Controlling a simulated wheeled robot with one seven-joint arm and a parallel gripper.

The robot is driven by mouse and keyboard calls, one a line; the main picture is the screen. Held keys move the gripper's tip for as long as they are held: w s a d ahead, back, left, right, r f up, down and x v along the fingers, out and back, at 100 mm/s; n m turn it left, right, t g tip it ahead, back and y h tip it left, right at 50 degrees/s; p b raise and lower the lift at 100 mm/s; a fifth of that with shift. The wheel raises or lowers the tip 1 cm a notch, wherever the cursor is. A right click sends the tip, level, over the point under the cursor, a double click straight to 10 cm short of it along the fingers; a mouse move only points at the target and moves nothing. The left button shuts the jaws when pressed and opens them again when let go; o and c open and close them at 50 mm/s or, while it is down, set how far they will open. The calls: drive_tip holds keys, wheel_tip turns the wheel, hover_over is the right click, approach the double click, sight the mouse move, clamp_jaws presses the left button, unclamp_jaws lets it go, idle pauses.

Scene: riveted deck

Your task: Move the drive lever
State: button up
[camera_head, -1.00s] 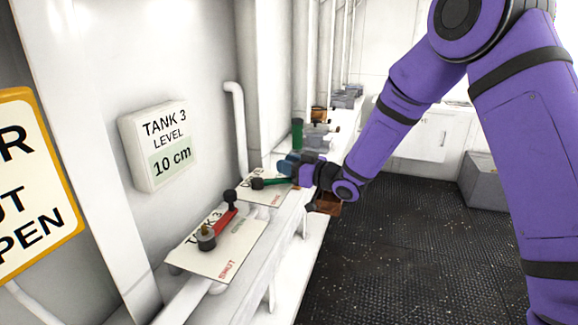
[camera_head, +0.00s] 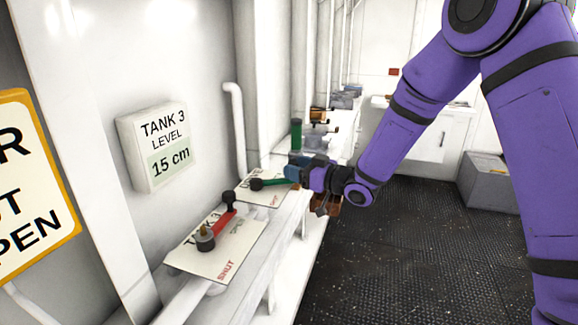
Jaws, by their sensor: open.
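A green lever (camera_head: 272,182) with a black knob at its left end lies over a pale plate (camera_head: 262,199) beyond the nearest plate. The plate's lettering is mostly hidden, so I cannot tell whether this is the drive lever. My gripper (camera_head: 294,172) is open at the lever's right end. Its jaws are small and partly hidden, and I cannot tell whether they touch the lever.
A wall display (camera_head: 160,150) reads TANK 3 LEVEL 15 cm. A green upright cylinder (camera_head: 296,134) and other fittings stand farther along the white ledge. A pipe (camera_head: 236,125) runs up the wall. Dark floor (camera_head: 400,250) is clear to the right; a grey box (camera_head: 485,183) stands there.

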drive_tip(key=v, duration=0.7)
drive_tip(key=shift+s+d, duration=0.15)
drive_tip(key=shift+d, duration=0.05)
drive_tip(key=shift+r, duration=0.1)
drive_tip(key=d+r+m+t+h, duration=0.3)
drive_tip(key=d+r+h, duration=0.4)
drive_tip(key=d+r, duration=0.1)
drive_tip(key=s+d+r+m+g+h, duration=0.2)
drive_tip(key=s+d+r+m+h, duration=0.35)
drive_tip(key=s+d+h, duration=0.4)
drive_tip(key=s+d+m+g, duration=0.1)
drive_tip(key=s+g, duration=0.2)
drive_tip(key=s, duration=0.9)
drive_tip(key=s+d+r+m+g+y, duration=0.1)
drive_tip(key=s+g, duration=0.1)
drive_tip(key=s, duration=1.1)
drive_tip(key=shift+d+m+g, duration=0.35)
drive_tip(key=shift+d+g, duration=0.05)
